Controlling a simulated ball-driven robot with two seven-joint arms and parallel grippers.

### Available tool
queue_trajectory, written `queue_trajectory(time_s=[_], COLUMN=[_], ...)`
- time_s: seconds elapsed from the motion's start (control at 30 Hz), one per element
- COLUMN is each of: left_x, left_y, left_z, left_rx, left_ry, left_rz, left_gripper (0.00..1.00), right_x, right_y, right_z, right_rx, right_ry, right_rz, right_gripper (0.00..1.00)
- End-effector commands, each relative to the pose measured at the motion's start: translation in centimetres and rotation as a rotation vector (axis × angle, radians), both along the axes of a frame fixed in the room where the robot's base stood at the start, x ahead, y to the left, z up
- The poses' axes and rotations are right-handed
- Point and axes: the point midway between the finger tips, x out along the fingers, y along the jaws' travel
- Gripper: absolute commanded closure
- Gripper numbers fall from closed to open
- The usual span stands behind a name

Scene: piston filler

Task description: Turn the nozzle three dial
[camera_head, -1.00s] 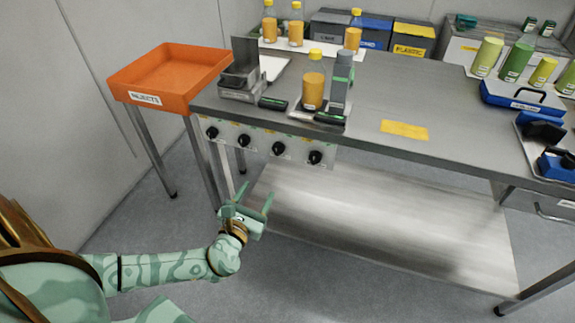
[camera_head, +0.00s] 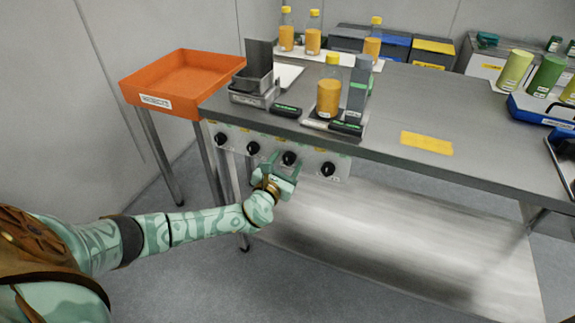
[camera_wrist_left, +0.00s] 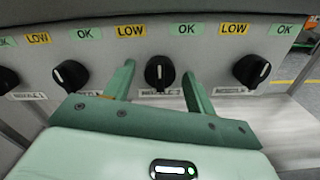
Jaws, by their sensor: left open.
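A panel under the table's front edge carries a row of black dials with white pointer marks. My left gripper (camera_head: 283,168) is open in front of this row, at the third dial from the left (camera_head: 289,158). In the left wrist view that dial (camera_wrist_left: 160,72) shows between the two spread green fingers, its pointer up. The rightmost dial (camera_wrist_left: 252,70) is right of the fingers, its pointer tilted to the right. Another dial (camera_wrist_left: 70,75) is left of them. The nozzle labels below are small, so I cannot tell the numbers for certain. My right gripper is out of view.
Yellow LOW and green OK labels sit above the dials. An orange rejects tray (camera_head: 180,82) stands left of the table. A bottle of orange liquid (camera_head: 328,95) stands on the filler above the panel. A lower shelf (camera_head: 400,235) lies below.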

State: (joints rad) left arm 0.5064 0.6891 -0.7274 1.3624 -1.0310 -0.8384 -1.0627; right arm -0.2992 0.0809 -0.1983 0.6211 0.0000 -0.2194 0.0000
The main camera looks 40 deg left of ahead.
Motion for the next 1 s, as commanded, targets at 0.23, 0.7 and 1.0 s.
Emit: queue_trajectory(time_s=[0.23,0.7,1.0], left_x=[0.16,0.11,0.09], left_y=[0.02,0.00,-0.01], left_z=[0.08,-0.01,-0.20], left_rx=[-0.001,-0.017,-0.157], left_ry=[0.000,-0.004,-0.036], left_rz=[0.000,0.000,0.001], left_gripper=[0.45,0.90,0.89], right_x=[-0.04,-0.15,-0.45], right_y=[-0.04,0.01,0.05], right_z=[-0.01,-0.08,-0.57], right_rx=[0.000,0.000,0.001], right_ry=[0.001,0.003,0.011], right_rz=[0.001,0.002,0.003], right_gripper=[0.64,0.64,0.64])
